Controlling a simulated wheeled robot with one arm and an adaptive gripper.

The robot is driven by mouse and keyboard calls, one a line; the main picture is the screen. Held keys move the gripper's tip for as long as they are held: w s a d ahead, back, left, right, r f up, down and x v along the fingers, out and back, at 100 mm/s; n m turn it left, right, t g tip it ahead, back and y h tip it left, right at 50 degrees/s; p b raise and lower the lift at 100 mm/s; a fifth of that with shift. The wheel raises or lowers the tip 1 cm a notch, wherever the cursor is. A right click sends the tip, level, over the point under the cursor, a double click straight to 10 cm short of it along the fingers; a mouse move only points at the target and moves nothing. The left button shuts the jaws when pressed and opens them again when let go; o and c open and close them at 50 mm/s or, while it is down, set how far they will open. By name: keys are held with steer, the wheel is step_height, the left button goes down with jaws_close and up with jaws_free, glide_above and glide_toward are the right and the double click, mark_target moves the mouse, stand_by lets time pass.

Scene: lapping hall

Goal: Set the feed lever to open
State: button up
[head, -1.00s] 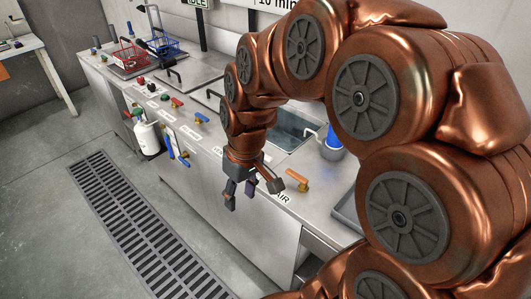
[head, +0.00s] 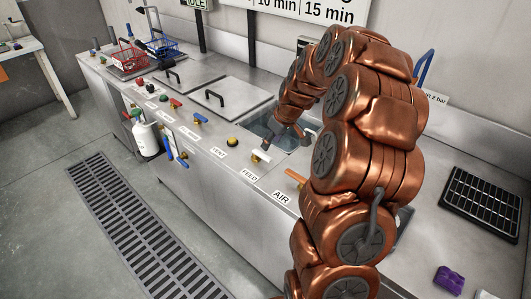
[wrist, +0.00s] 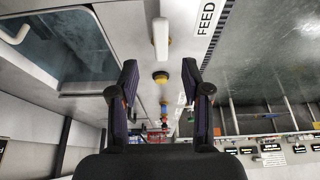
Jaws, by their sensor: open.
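The feed lever (head: 261,155) is a short white handle on the steel counter's front edge, just behind the FEED label (head: 249,174). In the wrist view the white lever (wrist: 160,40) stands out beyond the fingertips, roughly centred between them, with the FEED label (wrist: 208,18) to its right. My gripper (head: 287,139) is close beside the lever in the head view, over the sink side. In the wrist view my gripper (wrist: 160,82) is open, its dark fingers spread with nothing between them held. I cannot tell whether a finger touches the lever.
An orange AIR lever (head: 295,176) sits nearer along the same edge. A yellow button (head: 232,141) is on the other side. A sink (head: 268,127) lies behind. Further levers, a white bottle (head: 147,138) and baskets stand farther off. A floor grate (head: 130,220) runs along the front.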

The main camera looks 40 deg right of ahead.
mark_target(264, 155)
steer(key=shift+p+x, duration=1)
steer(key=shift+x, duration=2.8)
steer(key=shift+c, duration=0.3)
jaws_close()
